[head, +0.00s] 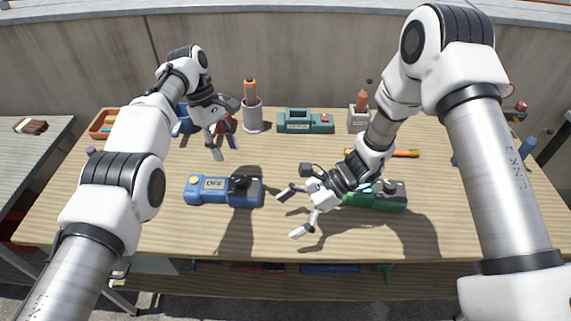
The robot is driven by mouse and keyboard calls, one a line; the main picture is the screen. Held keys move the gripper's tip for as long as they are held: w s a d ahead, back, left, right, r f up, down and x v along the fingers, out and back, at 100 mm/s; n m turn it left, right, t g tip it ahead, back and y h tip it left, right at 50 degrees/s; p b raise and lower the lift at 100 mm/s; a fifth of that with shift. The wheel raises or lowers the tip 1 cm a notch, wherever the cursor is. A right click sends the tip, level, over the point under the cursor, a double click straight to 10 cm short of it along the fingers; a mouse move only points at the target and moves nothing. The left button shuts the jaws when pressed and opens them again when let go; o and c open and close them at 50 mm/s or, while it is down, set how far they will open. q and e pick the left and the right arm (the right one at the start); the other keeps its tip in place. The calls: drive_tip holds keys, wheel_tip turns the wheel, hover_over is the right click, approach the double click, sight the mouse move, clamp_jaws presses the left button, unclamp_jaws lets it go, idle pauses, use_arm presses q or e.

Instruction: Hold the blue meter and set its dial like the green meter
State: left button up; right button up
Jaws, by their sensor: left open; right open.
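The blue meter (213,196) lies on the table, left of centre, with a yellow button, a pale display that seems to read OFF, and a black dial (238,185). The green meter (390,201) lies to the right, partly hidden behind my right gripper and forearm; a dark dial shows at its right part, but its setting is too small to read. My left gripper (225,135) is open and empty, above and behind the blue meter. My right gripper (290,214) is open and empty, just right of the blue meter, apart from it.
At the back of the table (150,225) stand a grey cup (253,118) with an orange-handled tool, a teal device (305,122) and another holder (358,118). An orange tray (102,124) is at the back left. An orange-handled tool (405,153) lies behind the green meter. The front strip is clear.

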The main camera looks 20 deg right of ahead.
drive_tip(key=w+d+r+m+t+y, duration=0.25)
drive_tip(key=w+r+t, duration=0.25)
drive_tip(key=w, duration=0.6)
approach(262, 191)
drive_tip(key=a, duration=0.1)
drive_tip(key=a+m+h, duration=0.1)
drive_tip(key=shift+w+a+r, duration=0.1)
drive_tip(key=shift+w+a, duration=0.15)
drive_tip(key=shift+a, duration=0.15)
drive_tip(key=x, duration=0.6)
drive_tip(key=shift+a, duration=0.45)
drive_tip(key=shift+w+a+f, duration=0.15)
drive_tip(key=shift+a+f, duration=0.1)
drive_tip(key=shift+a, duration=0.1)
drive_tip(key=shift+r, duration=0.1)
